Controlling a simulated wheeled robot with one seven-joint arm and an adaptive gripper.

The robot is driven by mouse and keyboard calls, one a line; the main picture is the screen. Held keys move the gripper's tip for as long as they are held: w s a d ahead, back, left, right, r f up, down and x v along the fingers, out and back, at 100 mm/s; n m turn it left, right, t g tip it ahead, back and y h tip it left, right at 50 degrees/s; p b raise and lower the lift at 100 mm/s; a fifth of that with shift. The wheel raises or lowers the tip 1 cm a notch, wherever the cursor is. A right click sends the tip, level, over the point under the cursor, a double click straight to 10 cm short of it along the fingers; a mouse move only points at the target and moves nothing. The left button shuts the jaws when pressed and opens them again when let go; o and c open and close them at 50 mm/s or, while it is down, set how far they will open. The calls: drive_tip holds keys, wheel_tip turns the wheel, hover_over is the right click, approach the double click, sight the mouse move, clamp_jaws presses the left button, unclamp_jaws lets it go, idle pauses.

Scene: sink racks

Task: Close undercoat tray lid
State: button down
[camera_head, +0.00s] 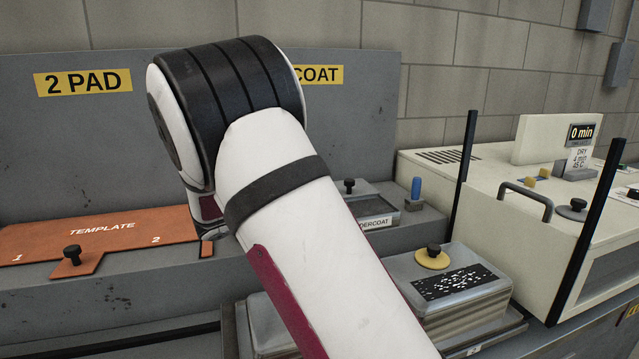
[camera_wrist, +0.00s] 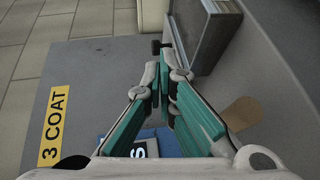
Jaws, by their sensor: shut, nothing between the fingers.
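The undercoat tray (camera_head: 376,222) sits on the grey ledge behind my arm in the head view, its label partly covered. A black knob (camera_head: 349,185) stands on a grey plate at its back left, with a dark area in front of it; I cannot tell how far the lid is open. In the wrist view, my gripper (camera_wrist: 164,78) has its teal fingers together and empty. A grey metal box (camera_wrist: 203,38), seemingly the tray, lies beyond the fingertips, with a black knob (camera_wrist: 158,46) at its edge, apart from them. In the head view my arm hides the gripper.
A blue-handled item (camera_head: 416,188) stands right of the tray. A cream dryer (camera_head: 500,205) with dark posts is at right, an orange template (camera_head: 105,238) at left. A blue item (camera_wrist: 140,146) lies below my fingers.

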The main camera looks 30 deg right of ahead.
drive_tip(key=w, duration=0.1)
drive_tip(key=w+a+f+n+t, duration=0.1)
drive_tip(key=w, duration=0.1)
drive_tip(key=w+a+t+h, duration=0.1)
drive_tip(key=w, duration=0.1)
drive_tip(key=shift+w+f+n, duration=0.15)
drive_tip(key=shift+f+n, duration=0.15)
drive_tip(key=x, duration=1.9)
drive_tip(key=shift+w+d+r+b, duration=0.15)
drive_tip(key=shift+w+d+b, duration=0.15)
drive_tip(key=s+a+p, duration=0.1)
drive_tip(key=s+p, duration=0.1)
drive_tip(key=s, duration=0.1)
drive_tip(key=s+p, duration=0.3)
drive_tip(key=s, duration=0.1)
drive_tip(key=s+a+p, duration=0.1)
drive_tip(key=s+p, duration=0.1)
drive_tip(key=s, duration=0.2)
drive_tip(key=shift+s+a+r+p, duration=0.2)
drive_tip(key=shift+a+p, duration=0.1)
drive_tip(key=shift+p, duration=0.1)
drive_tip(key=shift+s+a+f+p, duration=0.15)
drive_tip(key=shift+s+p, duration=0.2)
drive_tip(key=shift+s, duration=0.3)
drive_tip(key=shift+f, duration=0.1)
drive_tip(key=shift+a, duration=0.1)
